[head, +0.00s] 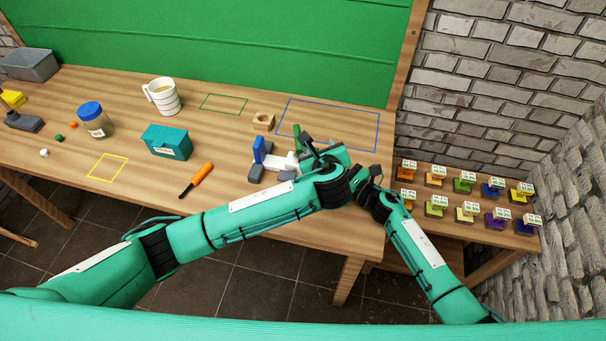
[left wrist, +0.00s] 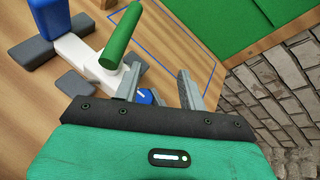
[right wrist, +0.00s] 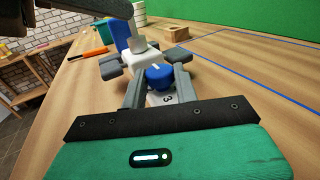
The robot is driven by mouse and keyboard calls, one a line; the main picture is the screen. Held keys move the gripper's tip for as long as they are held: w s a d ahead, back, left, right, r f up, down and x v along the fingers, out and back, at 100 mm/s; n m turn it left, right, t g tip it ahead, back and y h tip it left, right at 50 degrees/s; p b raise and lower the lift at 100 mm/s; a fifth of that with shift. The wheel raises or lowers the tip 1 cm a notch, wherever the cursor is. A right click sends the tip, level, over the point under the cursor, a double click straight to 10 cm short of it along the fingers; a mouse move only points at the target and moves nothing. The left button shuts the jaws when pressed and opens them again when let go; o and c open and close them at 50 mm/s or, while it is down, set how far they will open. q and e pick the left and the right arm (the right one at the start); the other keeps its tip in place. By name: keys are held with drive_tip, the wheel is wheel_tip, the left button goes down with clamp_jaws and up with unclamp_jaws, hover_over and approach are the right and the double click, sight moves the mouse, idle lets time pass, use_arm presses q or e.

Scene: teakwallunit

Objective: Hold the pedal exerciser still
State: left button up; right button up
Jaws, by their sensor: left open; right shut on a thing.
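The pedal exerciser (head: 291,161) stands on the table near its right end. It has a white body, grey feet, a blue upright part and a green bar; the left wrist view shows its white body (left wrist: 75,48) and green bar (left wrist: 121,36). My left gripper (left wrist: 160,78) is open above the table, its fingers apart beside the green bar, with nothing held. My right gripper (right wrist: 158,82) is shut on the exerciser's near end, its fingers on either side of the blue knob (right wrist: 158,74). In the head view my arms cover part of this end.
A blue outline (head: 340,117) lies behind the exerciser. Several labelled blocks (head: 464,183) sit on a side shelf.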

use_arm(q)
drive_tip(key=s+a+m+t+y, duration=0.1)
drive_tip(key=s+a+t, duration=0.35)
drive_tip(key=s, duration=0.35)
approach(296, 124)
drive_tip(key=shift+t+y, duration=0.3)
drive_tip(key=shift+t, duration=0.05)
drive_tip(key=w, duration=0.2)
drive_tip(key=w+f, duration=0.1)
drive_tip(key=w, duration=0.2)
drive_tip(key=shift+w+a+f, duration=0.2)
drive_tip(key=shift+a+f, duration=0.05)
clamp_jaws()
